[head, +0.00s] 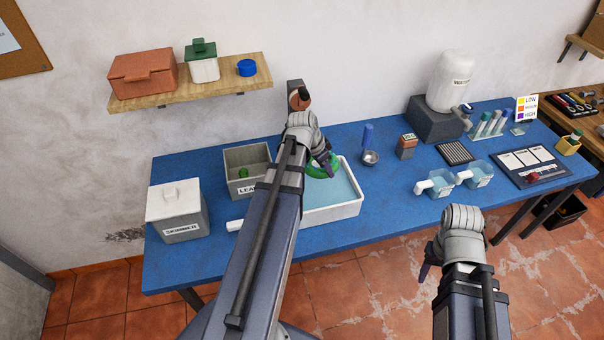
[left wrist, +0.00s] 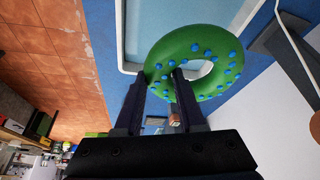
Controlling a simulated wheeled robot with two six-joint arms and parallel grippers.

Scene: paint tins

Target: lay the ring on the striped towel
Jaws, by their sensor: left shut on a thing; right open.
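A green ring with blue dots (left wrist: 215,50) fills the upper middle of the left wrist view, between my left gripper's fingers (left wrist: 158,85). In the head view the ring (head: 313,172) is above the white basin of water (head: 345,212), partly hidden by my left gripper (head: 326,165). My left gripper is shut on the ring's rim. A small dark striped rectangle (head: 455,153) lies flat on the blue table; I cannot tell whether it is the towel. My right gripper (head: 428,275) is open and empty, in front of the table's front edge.
A grey open bin (head: 240,185) and a lidded grey box (head: 178,215) stand left of the basin. A metal cup (head: 371,158), a small box (head: 406,146), two clear scoops (head: 437,186) and a dark board (head: 527,167) stand to the right. Blue table (head: 395,215) is bare at the front.

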